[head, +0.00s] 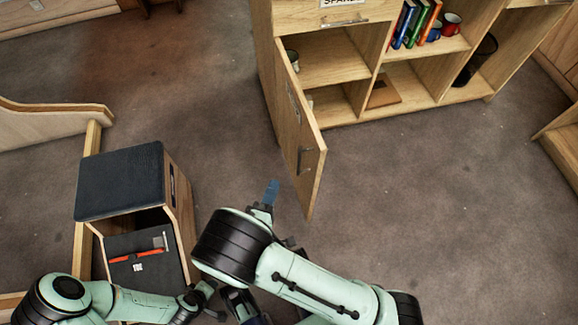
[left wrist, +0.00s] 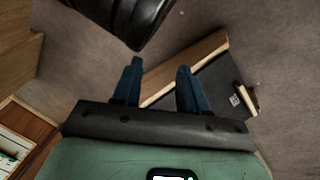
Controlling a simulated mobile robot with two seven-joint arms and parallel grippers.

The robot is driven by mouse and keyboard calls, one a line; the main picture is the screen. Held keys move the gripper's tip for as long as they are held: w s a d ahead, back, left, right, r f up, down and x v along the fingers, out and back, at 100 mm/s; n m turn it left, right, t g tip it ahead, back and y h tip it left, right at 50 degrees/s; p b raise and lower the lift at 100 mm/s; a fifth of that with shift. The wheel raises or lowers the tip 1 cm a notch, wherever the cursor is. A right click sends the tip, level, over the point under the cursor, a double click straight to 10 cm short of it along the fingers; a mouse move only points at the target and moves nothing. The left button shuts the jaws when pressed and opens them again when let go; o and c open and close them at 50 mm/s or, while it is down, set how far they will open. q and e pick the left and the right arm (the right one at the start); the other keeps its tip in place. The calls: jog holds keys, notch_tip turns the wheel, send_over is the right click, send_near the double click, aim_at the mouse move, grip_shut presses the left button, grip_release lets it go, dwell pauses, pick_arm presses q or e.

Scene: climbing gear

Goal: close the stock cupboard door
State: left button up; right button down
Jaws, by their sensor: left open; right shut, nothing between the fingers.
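The stock cupboard (head: 338,68) is light wood, at the top of the head view. Its door (head: 311,165) stands open, swung out toward me from the cupboard's left side. A dark handle (head: 301,159) shows on its outer face, near the free edge. My right gripper (head: 271,192) is shut and empty, with blue fingertips just left of the door's lower free end, on the handle side. A narrow gap shows between them in the picture. My left gripper shows in the left wrist view (left wrist: 158,78), open and empty, low over the floor area, away from the door.
A wooden box with a dark padded top (head: 122,183) stands left of the door; an orange-handled tool (head: 137,256) lies at its lower part. Books (head: 415,22) and mugs stand on the cupboard shelves. Carpet (head: 420,190) right of the door is clear.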

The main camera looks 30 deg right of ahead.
pick_arm(q)
jog(key=s+f+g+b, duration=0.1)
jog(key=s+f+b, duration=0.1)
jog(key=s+f, duration=0.2)
jog(key=shift+s+a+f+g, duration=0.15)
jog(key=shift+s+a+g, duration=0.2)
jog(key=shift+s+g, duration=0.1)
pick_arm(e)
jog(key=w+d, duration=0.3)
jog(key=d, duration=0.4)
jog(key=shift+w+d, duration=0.35)
